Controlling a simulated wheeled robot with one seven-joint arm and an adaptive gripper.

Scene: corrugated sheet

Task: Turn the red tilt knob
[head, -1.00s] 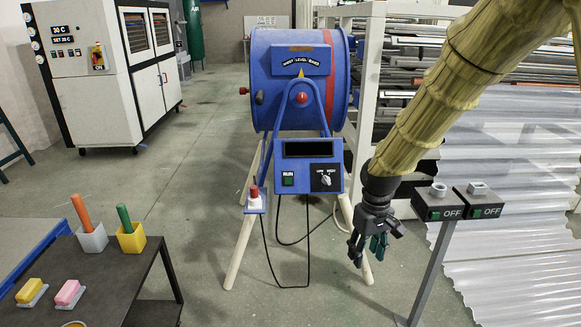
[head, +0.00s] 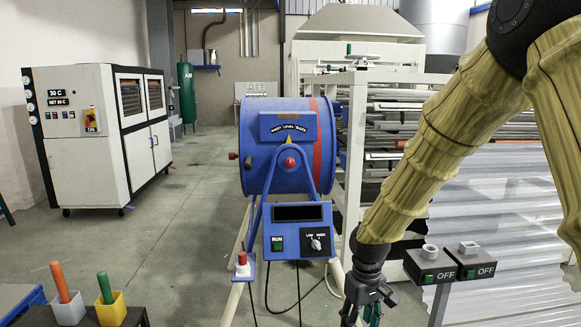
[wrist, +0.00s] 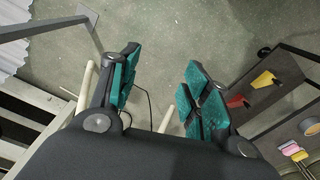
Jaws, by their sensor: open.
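A blue drum machine (head: 262,183) stands on pale legs in the middle of the head view. One red knob (head: 290,162) sits at the top of its blue tube bracket. Another red knob (head: 233,156) sticks out on its left side, near a dark handle. I cannot tell which one is the tilt knob. My gripper (head: 361,313) hangs pointing down, right of and below the drum, apart from both knobs. In the wrist view, my gripper (wrist: 162,62) has its green-padded fingers spread, with only floor between them. No knob shows there.
A control box (head: 297,231) hangs under the drum, with a red-topped button (head: 242,259) beside it. Two OFF switch boxes (head: 450,264) stand right of my gripper. A dark table (head: 133,318) with pots is at lower left. Floor between table and drum is clear.

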